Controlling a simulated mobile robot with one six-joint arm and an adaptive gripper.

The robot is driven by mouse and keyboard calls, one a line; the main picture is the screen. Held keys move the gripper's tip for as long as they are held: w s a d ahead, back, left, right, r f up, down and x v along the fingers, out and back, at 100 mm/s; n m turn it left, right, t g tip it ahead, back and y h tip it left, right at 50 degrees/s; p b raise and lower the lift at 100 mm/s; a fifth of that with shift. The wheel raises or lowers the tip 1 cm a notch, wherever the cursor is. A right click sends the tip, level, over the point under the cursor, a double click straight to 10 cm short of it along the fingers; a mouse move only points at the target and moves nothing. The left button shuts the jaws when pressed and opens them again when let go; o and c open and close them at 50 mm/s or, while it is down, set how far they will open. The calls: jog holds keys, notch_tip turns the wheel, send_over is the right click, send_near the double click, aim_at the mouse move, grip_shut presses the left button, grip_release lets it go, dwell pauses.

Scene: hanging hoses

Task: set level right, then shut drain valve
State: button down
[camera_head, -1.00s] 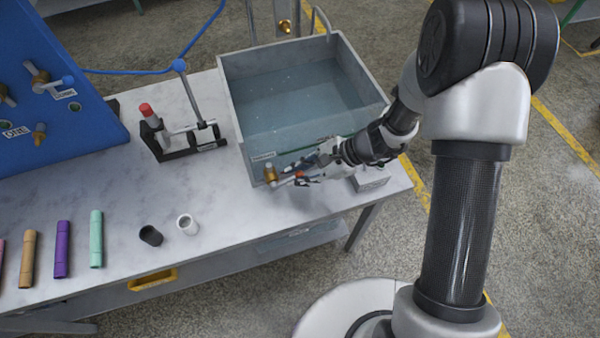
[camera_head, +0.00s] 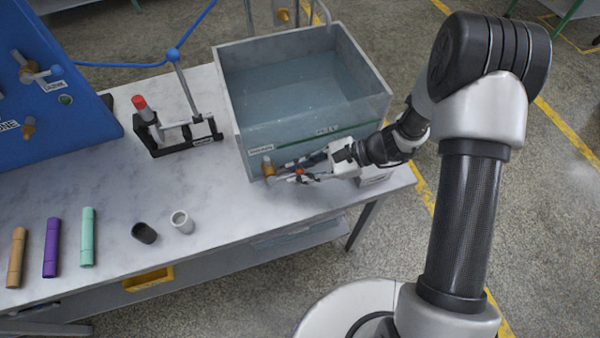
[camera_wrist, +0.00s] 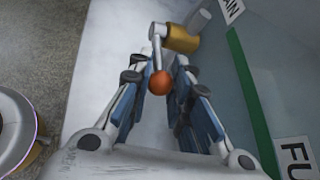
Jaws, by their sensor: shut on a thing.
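The tank (camera_head: 225,95) is a grey-rimmed, clear-walled box holding bluish water (camera_head: 295,88). A green line (camera_head: 343,131) with a FULL label (camera_head: 326,130) runs along its front wall; I cannot tell exactly how the water stands against it. The drain valve (camera_head: 268,166) is a brass body low on the front wall, with a lever ending in an orange ball (camera_head: 299,171). My gripper (camera_head: 284,170) is shut on the drain lever from the right. The wrist view shows the lever (camera_wrist: 157,54) and ball (camera_wrist: 159,83) between the fingers, sticking out from the brass body (camera_wrist: 182,38).
A black clamp stand with a red-tipped part (camera_head: 139,103) is left of the tank. A blue panel (camera_head: 60,85) with valves stands at far left. Coloured tubes (camera_head: 87,237) and two short cups (camera_head: 181,222) lie at the table's front left. Marble tabletop between is clear.

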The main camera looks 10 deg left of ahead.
jog(key=shift+f, duration=0.1)
jog(key=c, duration=1.4)
grip_release()
jog(key=v, duration=1.2)
